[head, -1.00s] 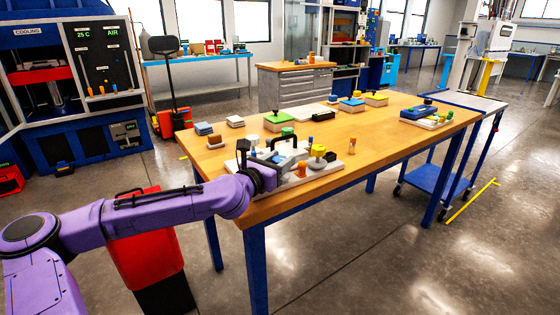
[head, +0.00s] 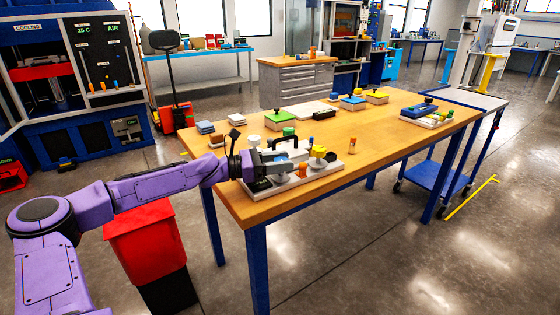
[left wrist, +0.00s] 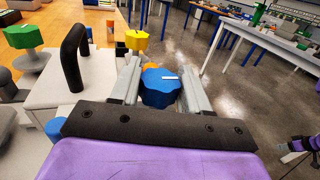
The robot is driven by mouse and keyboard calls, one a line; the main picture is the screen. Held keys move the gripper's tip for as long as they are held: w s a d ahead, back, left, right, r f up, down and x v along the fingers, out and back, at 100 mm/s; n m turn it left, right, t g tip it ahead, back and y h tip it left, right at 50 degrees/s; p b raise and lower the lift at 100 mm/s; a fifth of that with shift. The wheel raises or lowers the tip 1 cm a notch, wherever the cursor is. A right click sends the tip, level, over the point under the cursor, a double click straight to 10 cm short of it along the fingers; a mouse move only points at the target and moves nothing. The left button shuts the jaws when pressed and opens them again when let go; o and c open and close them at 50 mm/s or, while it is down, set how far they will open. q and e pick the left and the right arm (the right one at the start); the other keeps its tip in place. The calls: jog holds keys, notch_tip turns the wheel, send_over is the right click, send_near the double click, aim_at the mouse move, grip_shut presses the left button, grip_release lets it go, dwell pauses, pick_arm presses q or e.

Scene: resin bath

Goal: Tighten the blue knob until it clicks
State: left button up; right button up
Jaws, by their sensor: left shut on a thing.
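The blue knob (left wrist: 161,88) shows in the left wrist view as a lobed cap with a short white mark on top. It sits between the two grey fingers of my left gripper (left wrist: 162,91), which is shut on it. In the head view the left gripper (head: 272,168) is over the front left of the white fixture plate (head: 326,170), and I cannot make out the blue knob there. A yellow knob (left wrist: 137,41) stands beyond the fingers, and part of an orange one (left wrist: 150,68) shows behind the blue knob.
A black arched handle (left wrist: 76,55) rises left of the fingers, with a green knob (left wrist: 24,37) further left. A small orange bottle (head: 351,145) stands right of the fixture. A red bin (head: 146,240) stands below.

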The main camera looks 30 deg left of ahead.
pick_arm(q)
jog(key=shift+h, duration=0.3)
jog(key=o, duration=1)
jog(key=shift+s+a+r, duration=0.1)
jog(key=shift+a, duration=0.05)
jog(key=p+v, duration=0.5)
jog(key=v, duration=0.4)
jog(key=shift+a+r+p, duration=0.1)
jog(key=shift+p, duration=0.25)
jog(key=shift+s+a, duration=0.3)
jog(key=shift+s, duration=0.05)
